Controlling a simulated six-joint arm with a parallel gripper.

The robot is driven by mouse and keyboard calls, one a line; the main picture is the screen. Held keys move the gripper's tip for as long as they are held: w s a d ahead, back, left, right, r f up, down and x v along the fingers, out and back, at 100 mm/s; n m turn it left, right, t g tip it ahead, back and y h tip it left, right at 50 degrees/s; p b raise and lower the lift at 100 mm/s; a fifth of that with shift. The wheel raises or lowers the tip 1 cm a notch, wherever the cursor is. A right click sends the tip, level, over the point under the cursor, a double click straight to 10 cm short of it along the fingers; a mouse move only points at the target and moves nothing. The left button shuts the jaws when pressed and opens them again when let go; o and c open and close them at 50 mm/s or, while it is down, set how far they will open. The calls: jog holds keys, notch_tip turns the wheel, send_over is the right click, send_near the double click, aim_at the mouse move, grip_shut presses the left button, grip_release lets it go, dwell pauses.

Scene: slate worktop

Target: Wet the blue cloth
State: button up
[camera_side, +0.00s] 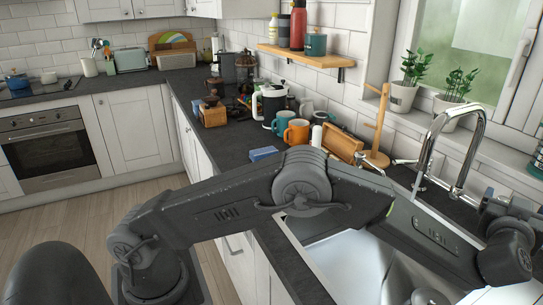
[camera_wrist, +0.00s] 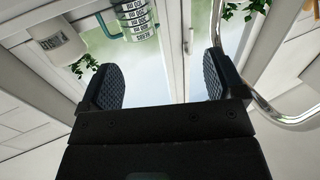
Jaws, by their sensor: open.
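A small flat blue item (camera_side: 263,153), which looks like the blue cloth, lies on the dark worktop just behind my arm in the side view. The metal sink (camera_side: 345,270) is at the lower right, partly hidden by my arm. The chrome tap (camera_side: 436,135) curves up behind it. My gripper (camera_wrist: 160,68) is open in the wrist view, with nothing between its fingers, and faces the window. The tap also shows at the right of the wrist view (camera_wrist: 291,118). The blue item is not in the wrist view, so my gripper is apart from it.
Orange mug (camera_side: 296,132), teal mug (camera_side: 283,122) and kettle (camera_side: 270,100) stand behind the blue item. A wooden mug stand (camera_side: 380,125) is left of the tap. Potted plants (camera_side: 405,88) line the windowsill. A patterned cylinder (camera_wrist: 135,18) shows in the wrist view.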

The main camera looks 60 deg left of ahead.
jog(key=w+a+r+m+h, duration=0.1)
jog(key=w+r+h, duration=0.2)
jog(key=r+h, duration=0.3)
jog(key=w+a+r+m+h, duration=0.2)
jog(key=r+h, duration=0.3)
jog(key=r, duration=0.3)
jog(key=s+a+r+g+h, duration=0.1)
jog(key=s+a+r+g, duration=0.2)
jog(key=a, duration=0.3)
jog(key=s+a+r+g, duration=0.3)
jog(key=a, duration=0.2)
jog(key=s+a+f+g+y, duration=0.15)
jog(key=a+f, duration=0.25)
jog(key=a, duration=0.6)
jog(key=s+a+f+g+y, duration=0.15)
jog(key=a+f, duration=0.25)
jog(key=a, duration=0.7)
jog(key=s+a+f+g+y, duration=0.1)
jog(key=a+f+g+y, duration=0.3)
jog(key=a, duration=0.6)
jog(key=m+g+h, duration=0.2)
jog(key=g, duration=0.2)
send_over(264, 151)
notch_tip(264, 151, down, 18)
jog(key=shift+s+d+r, duration=0.1)
jog(key=shift+r, duration=0.15)
jog(key=shift+f, duration=3.1)
